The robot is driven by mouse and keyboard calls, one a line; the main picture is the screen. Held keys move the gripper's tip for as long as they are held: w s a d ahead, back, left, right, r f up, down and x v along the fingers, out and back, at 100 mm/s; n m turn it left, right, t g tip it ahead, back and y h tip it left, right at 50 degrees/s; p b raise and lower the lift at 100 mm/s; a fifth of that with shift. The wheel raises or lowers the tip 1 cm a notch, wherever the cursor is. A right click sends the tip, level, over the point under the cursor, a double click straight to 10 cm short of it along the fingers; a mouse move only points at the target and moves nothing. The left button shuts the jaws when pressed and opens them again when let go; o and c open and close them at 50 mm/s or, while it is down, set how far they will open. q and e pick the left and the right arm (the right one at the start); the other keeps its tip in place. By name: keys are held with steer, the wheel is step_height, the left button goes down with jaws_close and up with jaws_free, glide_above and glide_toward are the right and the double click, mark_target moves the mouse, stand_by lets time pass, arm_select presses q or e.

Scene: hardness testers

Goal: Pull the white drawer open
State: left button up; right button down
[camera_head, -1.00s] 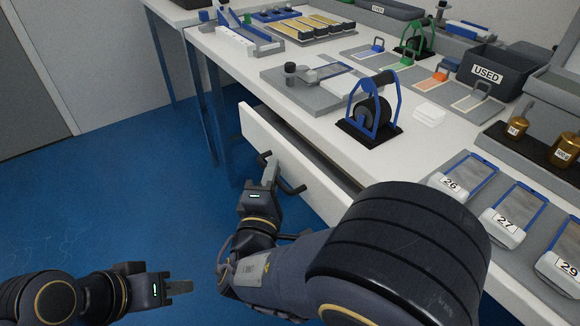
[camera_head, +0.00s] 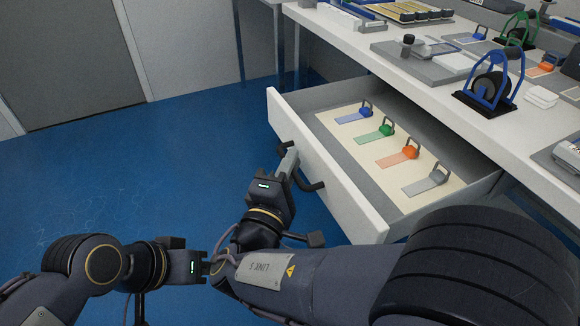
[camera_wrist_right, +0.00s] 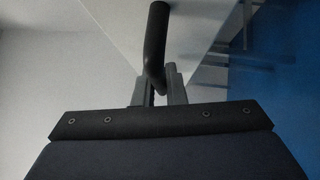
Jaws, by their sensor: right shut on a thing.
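The white drawer (camera_head: 333,180) stands well out from under the white table in the head view. Its inside shows a pale liner with blue (camera_head: 354,115), green (camera_head: 376,134), orange (camera_head: 399,156) and grey (camera_head: 428,182) handled pieces in a row. A dark bar handle (camera_head: 313,184) is on the drawer's front. My right gripper (camera_head: 289,157) is shut on this handle; the right wrist view shows the handle (camera_wrist_right: 156,45) between both fingers. My left gripper (camera_head: 208,269) is at the lower left, away from the drawer; its fingertips are hard to make out behind my right arm.
The white tabletop (camera_head: 440,98) above the drawer carries a blue-framed roller device (camera_head: 490,82), a green-framed one (camera_head: 519,30) and sample trays. Blue floor (camera_head: 130,175) is open to the left of the drawer. A grey door (camera_head: 65,60) is at the back left.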

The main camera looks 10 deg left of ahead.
steer(key=shift+s+a, duration=0.15)
steer(key=shift+a, duration=0.05)
steer(key=c, duration=1.8)
jaws_free()
steer(key=shift+o, duration=0.2)
steer(key=b+v, duration=0.2)
steer(key=v, duration=0.5)
steer(key=shift+s, duration=0.4)
